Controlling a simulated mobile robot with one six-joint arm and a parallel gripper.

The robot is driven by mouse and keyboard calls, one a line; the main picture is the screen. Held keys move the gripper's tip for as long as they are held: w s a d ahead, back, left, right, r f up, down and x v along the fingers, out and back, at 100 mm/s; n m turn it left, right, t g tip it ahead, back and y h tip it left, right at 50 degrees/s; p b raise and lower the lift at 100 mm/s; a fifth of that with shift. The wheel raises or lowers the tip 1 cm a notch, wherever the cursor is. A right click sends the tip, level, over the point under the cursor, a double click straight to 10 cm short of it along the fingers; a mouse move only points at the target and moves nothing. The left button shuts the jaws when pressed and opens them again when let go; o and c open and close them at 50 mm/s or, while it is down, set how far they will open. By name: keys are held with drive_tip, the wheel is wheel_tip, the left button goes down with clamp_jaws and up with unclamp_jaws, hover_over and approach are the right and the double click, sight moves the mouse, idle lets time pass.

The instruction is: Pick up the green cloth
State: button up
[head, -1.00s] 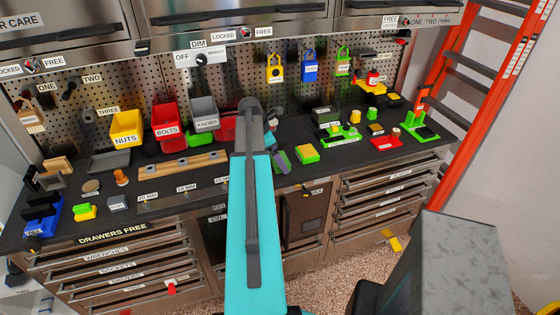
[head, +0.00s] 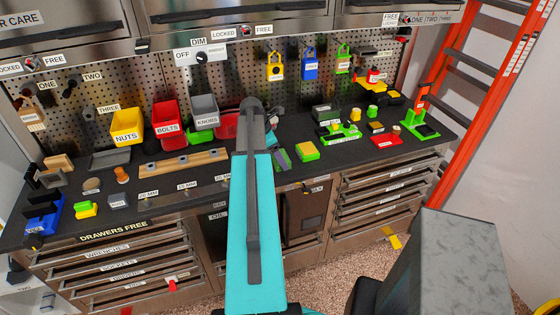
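A flat bright green patch (head: 201,135) lies on the dark benchtop below the grey KNOBS bin (head: 204,109), between the red BOLTS bin (head: 164,118) and a red item. It may be the green cloth, but it is too small to be sure. My teal arm rises through the middle of the head view and bends away over the bench. Its upper link hides part of the bench. My gripper is hidden behind the arm, so its opening and anything in it do not show.
The benchtop (head: 62,218) is crowded. A yellow NUTS bin (head: 127,126) and a wooden rail (head: 182,164) stand left of my arm. A green and yellow block (head: 307,151) and several small green, red and yellow items lie right. An orange ladder (head: 470,110) stands at right.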

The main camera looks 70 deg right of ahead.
drive_tip(key=shift+r, duration=0.2)
drive_tip(key=shift+c, duration=0.4)
drive_tip(key=shift+r+b, duration=0.95)
drive_tip(key=shift+r, duration=0.35)
drive_tip(key=shift+a+r, duration=0.2)
drive_tip(key=s+a+b, duration=0.2)
drive_tip(key=a, duration=0.5)
drive_tip(key=s+a+r+b, duration=0.1)
drive_tip(key=s+a+b, duration=0.1)
drive_tip(key=a, duration=0.6)
drive_tip(key=shift+r+b, duration=0.3)
drive_tip(key=shift+b, duration=0.15)
